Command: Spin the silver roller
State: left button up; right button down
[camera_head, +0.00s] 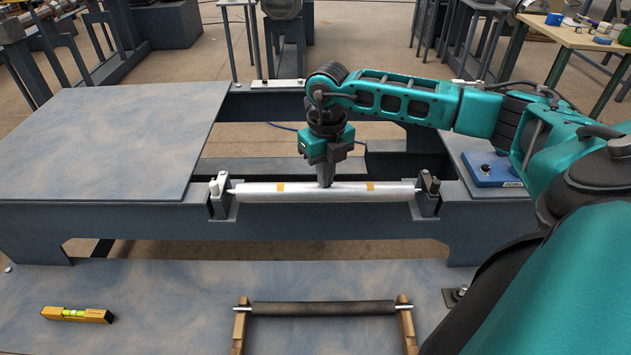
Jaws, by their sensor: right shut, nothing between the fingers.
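The silver roller (300,193) lies level between two end brackets, a left bracket (219,195) and a right bracket (428,194), on the blue-grey frame. It has two orange marks on its surface. My right gripper (326,183) points down at the roller's middle, with its fingers closed and empty. The fingertips are at the roller's top or far side; I cannot tell whether they touch it. My left gripper is not in view.
A dark roller (322,308) rests on a wooden stand (239,328) in front. A yellow spirit level (77,315) lies at the front left. A blue box (491,170) sits on the frame at right. The left tabletop (110,130) is bare.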

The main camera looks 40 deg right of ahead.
jog(key=shift+s, duration=0.1)
jog(key=shift+s+a, duration=0.25)
jog(key=shift+s+a+f, duration=0.45)
jog(key=shift+s+f, duration=0.05)
jog(key=shift+s, duration=0.1)
jog(key=shift+r, duration=0.1)
notch_tip(320, 180, up, 2)
jog(key=shift+w+d+r+p, duration=0.1)
jog(key=shift+w+p, duration=0.05)
jog(key=shift+p, duration=0.85)
jog(key=shift+r, duration=0.45)
